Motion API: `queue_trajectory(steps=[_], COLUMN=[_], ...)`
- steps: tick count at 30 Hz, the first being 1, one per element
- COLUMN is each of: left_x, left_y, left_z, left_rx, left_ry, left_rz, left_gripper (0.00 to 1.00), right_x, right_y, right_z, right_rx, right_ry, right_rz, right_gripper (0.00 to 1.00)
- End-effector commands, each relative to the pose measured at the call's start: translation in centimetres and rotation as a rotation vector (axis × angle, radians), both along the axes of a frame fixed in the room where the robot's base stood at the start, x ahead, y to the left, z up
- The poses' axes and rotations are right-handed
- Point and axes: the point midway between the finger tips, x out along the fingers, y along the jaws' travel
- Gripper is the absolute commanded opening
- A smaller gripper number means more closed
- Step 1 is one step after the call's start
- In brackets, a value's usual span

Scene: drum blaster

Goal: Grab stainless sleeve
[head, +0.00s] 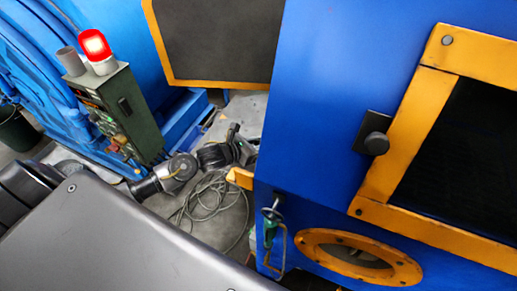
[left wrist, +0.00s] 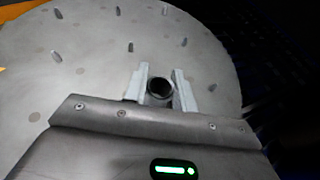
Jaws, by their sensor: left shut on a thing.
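The stainless sleeve (left wrist: 160,87) shows in the left wrist view as a short round tube with a dark open end. It stands between the two pale fingers of my left gripper (left wrist: 161,89), which is shut on it. Behind and around it is a grey round plate (left wrist: 90,60) with several short pegs. In the head view my left arm reaches toward the blue machine, but its fingertips and the sleeve cannot be made out there. My right gripper is in neither view.
A blue machine (head: 320,110) with a yellow-framed dark window fills the right of the head view. A green control box (head: 130,110) with a lit red beacon (head: 95,45) stands at left. A coiled cable (head: 205,200) lies on the floor.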

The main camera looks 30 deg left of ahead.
Motion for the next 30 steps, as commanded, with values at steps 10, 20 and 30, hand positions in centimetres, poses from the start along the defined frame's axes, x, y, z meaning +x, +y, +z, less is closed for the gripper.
queue_trajectory(steps=[10, 20, 30], left_x=[-5.0, -9.5, -10.4], left_y=[4.5, 8.3, 9.2], left_z=[6.7, 9.7, 10.6], left_rx=[0.011, 0.004, 0.001], left_ry=[0.001, 0.005, 0.001], left_rz=[-0.003, 0.001, -0.001], left_gripper=[0.01, 0.01, 0.01], right_x=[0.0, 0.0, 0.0], right_y=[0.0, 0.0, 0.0], right_z=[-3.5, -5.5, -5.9], right_rx=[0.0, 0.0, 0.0], right_ry=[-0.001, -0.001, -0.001], right_rz=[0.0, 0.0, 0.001], right_gripper=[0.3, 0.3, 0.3])
